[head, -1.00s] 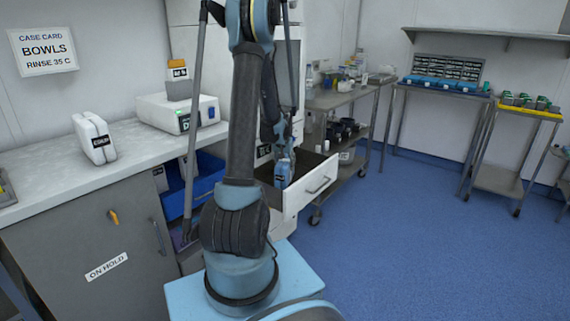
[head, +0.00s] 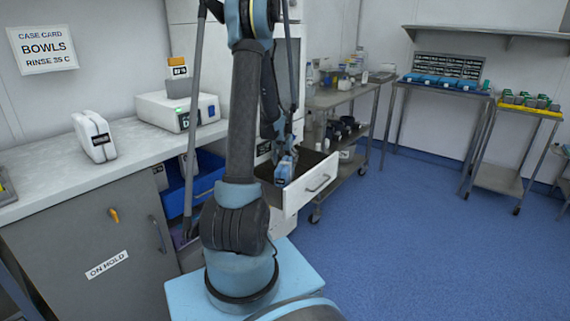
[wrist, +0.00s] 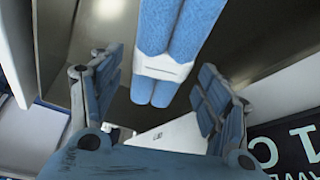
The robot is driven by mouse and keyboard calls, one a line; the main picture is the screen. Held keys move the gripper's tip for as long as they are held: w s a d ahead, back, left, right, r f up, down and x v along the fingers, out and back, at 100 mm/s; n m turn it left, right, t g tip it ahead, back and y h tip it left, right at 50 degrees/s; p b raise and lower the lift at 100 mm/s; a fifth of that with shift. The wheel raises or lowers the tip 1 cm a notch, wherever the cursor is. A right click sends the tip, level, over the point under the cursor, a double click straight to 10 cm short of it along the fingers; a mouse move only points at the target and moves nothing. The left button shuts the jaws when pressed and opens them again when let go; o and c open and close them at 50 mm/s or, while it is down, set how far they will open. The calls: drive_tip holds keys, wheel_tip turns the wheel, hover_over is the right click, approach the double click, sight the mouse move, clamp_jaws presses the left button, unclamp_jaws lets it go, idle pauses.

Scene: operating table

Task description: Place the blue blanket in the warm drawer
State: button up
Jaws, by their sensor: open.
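The blue blanket (wrist: 182,28) is a roll in two parallel lobes with a white band around it. In the wrist view it lies between and beyond my gripper's (wrist: 160,80) two spread fingers, with a gap on each side. In the head view the blanket (head: 281,172) shows as a small blue shape inside the open white drawer (head: 310,187), partly hidden by my gripper (head: 286,152). The drawer's dark inside shows around it. I cannot tell whether the blanket rests fully on the drawer floor.
The drawer is pulled out of a tall white cabinet (head: 297,62). A steel cart (head: 345,95) with bottles stands close behind it. A grey counter (head: 80,170) with a white device (head: 178,112) and a blue bin (head: 205,180) below are at left.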

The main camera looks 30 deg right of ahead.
drive_tip(key=v, duration=1.2)
idle(0.5)
